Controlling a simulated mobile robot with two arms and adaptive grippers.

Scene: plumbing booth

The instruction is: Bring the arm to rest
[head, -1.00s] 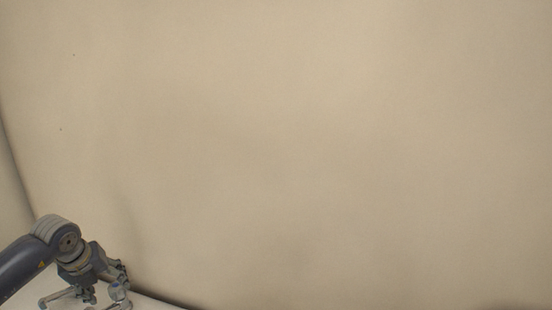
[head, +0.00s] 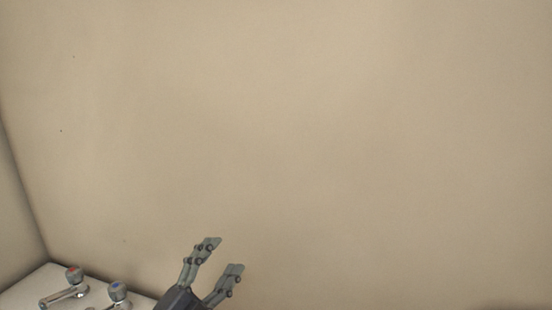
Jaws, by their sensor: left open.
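My left gripper (head: 223,254) is at the bottom of the head view, left of centre, in front of the beige wall. Its two grey fingers point up and to the right and stand apart, with nothing between them. It is to the right of two taps and apart from them. Most of my left arm is below the picture edge. My right gripper does not show.
A tap with a red mark (head: 74,275) and a tap with a blue mark (head: 117,291) stand on a white surface (head: 36,283) in the lower left corner. A plain beige wall (head: 330,130) fills most of the view.

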